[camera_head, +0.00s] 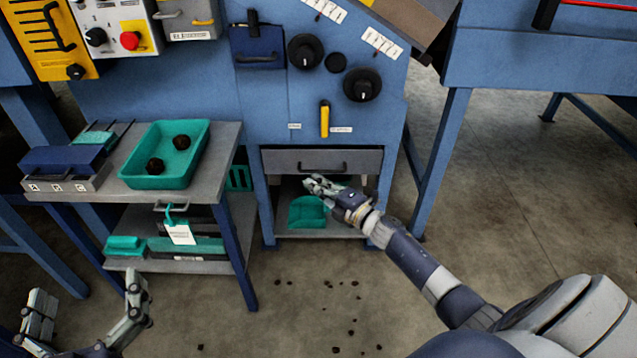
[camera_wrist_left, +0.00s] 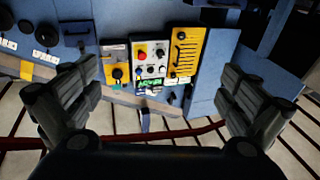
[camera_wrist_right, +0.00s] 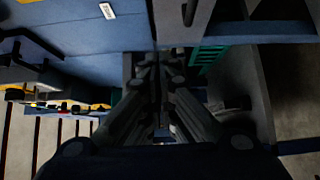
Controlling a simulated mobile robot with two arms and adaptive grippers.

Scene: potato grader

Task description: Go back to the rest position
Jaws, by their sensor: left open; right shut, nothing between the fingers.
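My right gripper (camera_head: 318,184) is shut and empty. In the head view it reaches in from the right to the open bay under the grey drawer (camera_head: 322,161), above a green scoop-like object (camera_head: 307,212). In the right wrist view its fingers (camera_wrist_right: 160,95) lie close together inside a dark opening. My left gripper (camera_head: 88,312) is open and empty at the lower left of the head view, over the floor. In the left wrist view its fingers (camera_wrist_left: 160,100) stand wide apart, with the control panel far beyond.
A grey side table (camera_head: 215,165) holds a green tray (camera_head: 150,182) with two dark potatoes. A tag hangs below it. Blue machine legs (camera_head: 442,160) stand right of the bay. Dark clods (camera_head: 327,284) lie scattered on the floor. The floor at the right is clear.

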